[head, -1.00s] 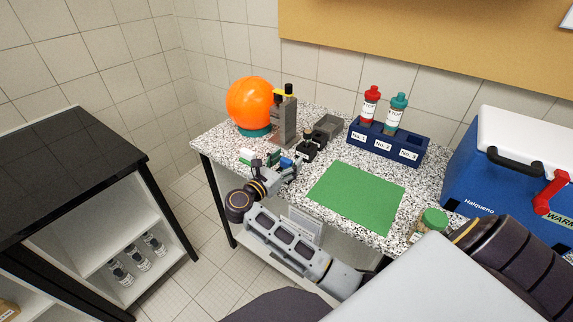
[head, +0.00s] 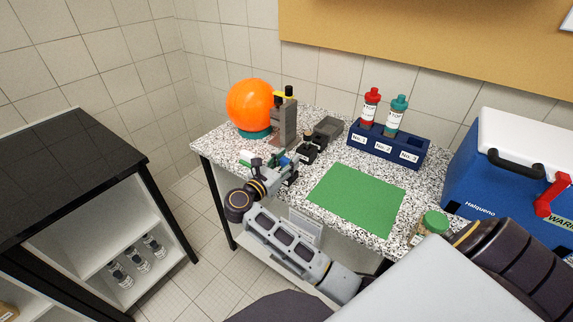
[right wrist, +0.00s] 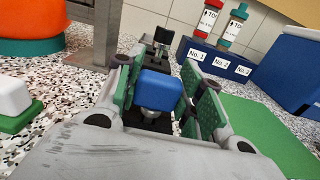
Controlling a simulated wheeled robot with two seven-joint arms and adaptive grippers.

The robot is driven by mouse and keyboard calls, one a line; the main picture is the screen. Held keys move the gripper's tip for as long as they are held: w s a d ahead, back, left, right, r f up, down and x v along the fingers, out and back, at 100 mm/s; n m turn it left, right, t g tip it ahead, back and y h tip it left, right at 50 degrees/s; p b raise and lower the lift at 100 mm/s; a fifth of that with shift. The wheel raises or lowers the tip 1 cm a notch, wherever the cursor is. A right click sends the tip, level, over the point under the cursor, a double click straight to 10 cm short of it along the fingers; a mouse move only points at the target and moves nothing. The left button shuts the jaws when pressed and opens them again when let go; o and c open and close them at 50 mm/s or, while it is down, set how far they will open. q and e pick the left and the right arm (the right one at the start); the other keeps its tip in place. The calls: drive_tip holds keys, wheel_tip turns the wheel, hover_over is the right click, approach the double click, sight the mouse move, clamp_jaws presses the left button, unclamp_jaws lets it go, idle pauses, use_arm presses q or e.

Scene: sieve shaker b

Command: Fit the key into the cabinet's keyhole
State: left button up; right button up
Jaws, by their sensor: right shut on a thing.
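My right gripper (head: 284,164) is over the front left of the speckled counter. The key's shaft and tip are hidden. A small black fixture (head: 312,147) stands just beyond the fingers. A black-topped cabinet (head: 70,165) with open shelves stands at the left, apart from the gripper. I cannot make out a keyhole in either view. My left gripper is not in view.
An orange ball (head: 249,103), a grey stand (head: 284,125) and a grey box (head: 328,127) are behind the gripper. A blue rack (head: 388,146) holds two bottles. A green mat (head: 356,197) lies clear. A blue cooler (head: 505,185) is at right.

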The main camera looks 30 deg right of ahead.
sight(286, 159)
wheel_tip(286, 159, up, 9)
drive_tip(key=shift+r, duration=0.1)
idle(0.4)
idle(0.4)
